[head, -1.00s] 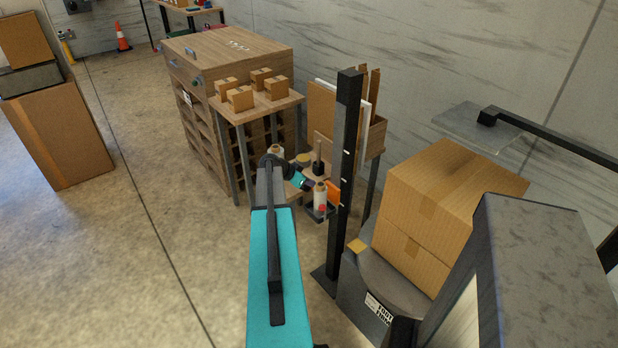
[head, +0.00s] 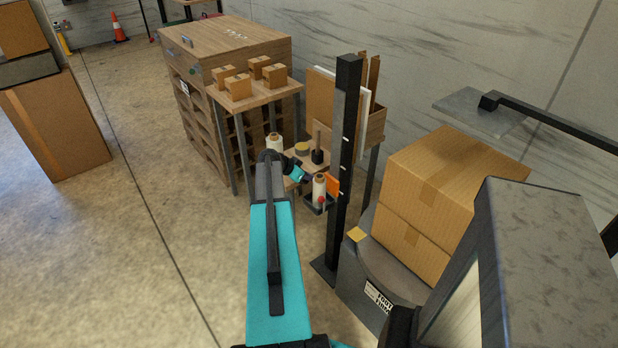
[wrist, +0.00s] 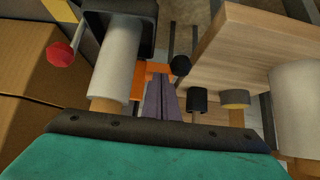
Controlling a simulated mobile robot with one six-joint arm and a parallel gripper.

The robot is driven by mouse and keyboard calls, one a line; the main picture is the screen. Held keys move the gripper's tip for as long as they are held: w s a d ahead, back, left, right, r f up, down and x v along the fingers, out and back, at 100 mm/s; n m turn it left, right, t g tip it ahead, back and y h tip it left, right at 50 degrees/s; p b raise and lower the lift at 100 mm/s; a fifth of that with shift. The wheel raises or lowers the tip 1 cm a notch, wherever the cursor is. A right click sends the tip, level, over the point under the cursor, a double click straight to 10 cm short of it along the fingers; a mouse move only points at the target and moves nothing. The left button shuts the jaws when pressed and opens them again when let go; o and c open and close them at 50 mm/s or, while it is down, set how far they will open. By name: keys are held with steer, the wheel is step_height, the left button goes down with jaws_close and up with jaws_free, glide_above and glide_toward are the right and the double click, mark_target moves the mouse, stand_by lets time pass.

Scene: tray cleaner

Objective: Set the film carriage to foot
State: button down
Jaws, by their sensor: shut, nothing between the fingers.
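The film carriage (head: 316,207) is a dark holder on the black mast (head: 345,150), bearing an upright white film roll (head: 319,187), a red knob (head: 321,199) and an orange plate (head: 333,184). It sits partway up the mast, well above the foot. White marks show on the mast. In the wrist view the film roll (wrist: 117,55), red knob (wrist: 61,53) and orange plate (wrist: 137,85) are left of my gripper (wrist: 160,84). Its fingers are shut and empty, pointing toward the orange plate. In the head view my gripper (head: 304,178) is just left of the carriage; contact cannot be told.
Cartons (head: 455,190) stand on a grey turntable (head: 370,275) right of the mast. A wooden side table (head: 250,98) with small boxes and a low shelf with another white roll (head: 274,143) are left and behind.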

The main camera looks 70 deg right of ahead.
steer(key=shift+a+f+b, duration=0.1)
steer(key=shift+f+b, duration=0.8)
steer(key=shift+f, duration=0.5)
steer(key=w+a+r, duration=0.2)
steer(key=a+r, duration=0.1)
steer(key=r, duration=0.2)
steer(key=w+a+r+b, duration=0.1)
steer(key=w+a+r, duration=0.1)
steer(key=r, duration=0.4)
steer(key=shift+a+r, duration=0.3)
steer(key=shift+a, duration=0.1)
